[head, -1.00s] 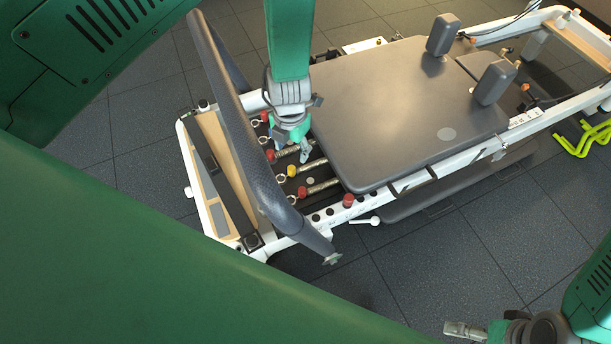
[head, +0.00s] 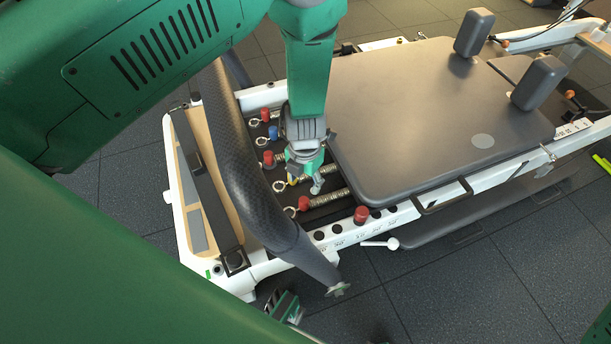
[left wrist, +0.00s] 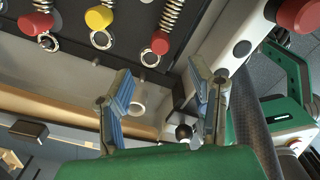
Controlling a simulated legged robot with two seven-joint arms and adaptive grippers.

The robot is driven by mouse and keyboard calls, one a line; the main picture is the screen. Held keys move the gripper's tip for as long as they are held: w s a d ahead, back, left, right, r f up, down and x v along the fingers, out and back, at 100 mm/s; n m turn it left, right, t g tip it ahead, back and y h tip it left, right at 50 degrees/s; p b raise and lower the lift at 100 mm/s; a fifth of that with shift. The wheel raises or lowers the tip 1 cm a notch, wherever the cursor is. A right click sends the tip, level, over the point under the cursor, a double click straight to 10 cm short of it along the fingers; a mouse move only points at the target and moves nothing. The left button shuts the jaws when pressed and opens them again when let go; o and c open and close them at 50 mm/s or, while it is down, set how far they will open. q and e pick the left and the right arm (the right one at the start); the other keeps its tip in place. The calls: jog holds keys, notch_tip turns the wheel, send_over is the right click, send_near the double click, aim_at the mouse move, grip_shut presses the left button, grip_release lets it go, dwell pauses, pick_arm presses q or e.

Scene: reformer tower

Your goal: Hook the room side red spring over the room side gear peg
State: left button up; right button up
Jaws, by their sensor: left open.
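The room side red spring shows its red end (head: 303,203) nearest the viewer in the row of springs, with a metal ring on its end. Its red end also shows in the left wrist view (left wrist: 160,43), with its ring just below. My left gripper (head: 316,185) points down beside the yellow spring end (head: 292,180), a little above the red one in the head view. In the left wrist view my left gripper (left wrist: 160,77) has its fingers spread and empty, with the red end beyond them. My right gripper is not in view.
A dark curved padded bar (head: 250,180) stands close left of my left gripper. The grey carriage (head: 430,110) lies to the right. A red knob (head: 361,214) stands on the white side rail. Other springs lie beyond the yellow one.

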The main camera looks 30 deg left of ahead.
aim_at(304, 199)
pick_arm(q)
notch_tip(304, 199, down, 11)
jog(key=b, duration=0.4)
jog(key=shift+r, duration=0.2)
jog(key=c, duration=1)
grip_shut()
